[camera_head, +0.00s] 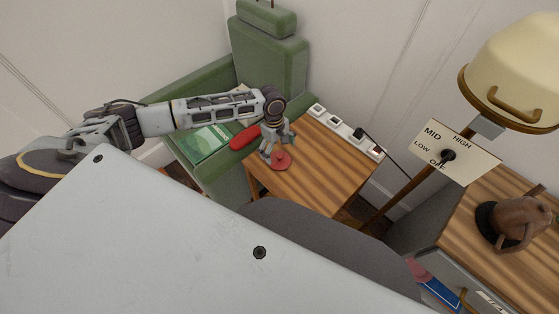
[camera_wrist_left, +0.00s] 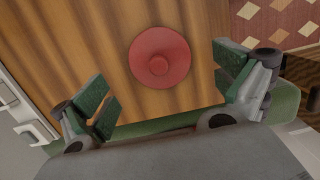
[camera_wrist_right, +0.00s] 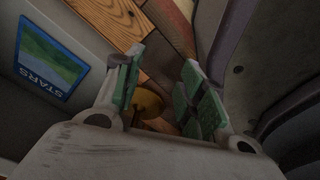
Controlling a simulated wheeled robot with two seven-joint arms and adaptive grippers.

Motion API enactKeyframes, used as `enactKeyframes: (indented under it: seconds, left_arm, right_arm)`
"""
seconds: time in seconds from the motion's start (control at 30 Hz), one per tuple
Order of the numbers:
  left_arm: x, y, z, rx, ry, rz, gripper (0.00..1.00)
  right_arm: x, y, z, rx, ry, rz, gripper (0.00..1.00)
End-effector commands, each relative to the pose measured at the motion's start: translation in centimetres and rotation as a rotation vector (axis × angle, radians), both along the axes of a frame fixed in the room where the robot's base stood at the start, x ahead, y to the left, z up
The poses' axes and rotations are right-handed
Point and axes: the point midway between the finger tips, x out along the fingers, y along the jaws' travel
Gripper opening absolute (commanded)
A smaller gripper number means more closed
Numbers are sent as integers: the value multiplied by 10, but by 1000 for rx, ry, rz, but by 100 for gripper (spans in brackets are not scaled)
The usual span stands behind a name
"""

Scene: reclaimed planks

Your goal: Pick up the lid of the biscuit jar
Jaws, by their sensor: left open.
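The red round lid (camera_head: 281,160) with a raised centre knob is at the near left part of the small striped wooden table (camera_head: 330,180). It also shows from above in the left wrist view (camera_wrist_left: 160,56). I cannot tell whether a jar body is beneath it. My left gripper (camera_head: 276,150) is over the lid, pointing down, open and empty. In the left wrist view its fingers (camera_wrist_left: 165,85) stand apart, with the lid beyond their tips, nearer the right finger. My right gripper (camera_wrist_right: 160,82) is open and empty, low down, away from the lid.
A green armchair (camera_head: 268,55) holds a green book (camera_head: 205,143) and a red elongated object (camera_head: 245,137) beside the table. A power strip (camera_head: 345,128) lies along the table's far edge. A lamp (camera_head: 515,60), dial sign (camera_head: 455,150) and brown pot (camera_head: 515,218) stand right.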

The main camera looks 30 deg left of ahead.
Motion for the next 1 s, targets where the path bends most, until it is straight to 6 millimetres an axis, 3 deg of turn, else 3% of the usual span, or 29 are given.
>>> enactKeyframes:
  seconds: [0.4,0.9,1.0]
  left_arm:
    - [0,-6,-40,1,-1,0,98]
    - [-1,-6,-41,0,-1,0,98]
    - [-1,-6,-41,0,-1,0,85]
  right_arm:
    - [28,12,8,14,-31,-3,40]
    - [17,13,5,15,-19,-4,40]
    - [17,13,5,15,-18,-4,40]
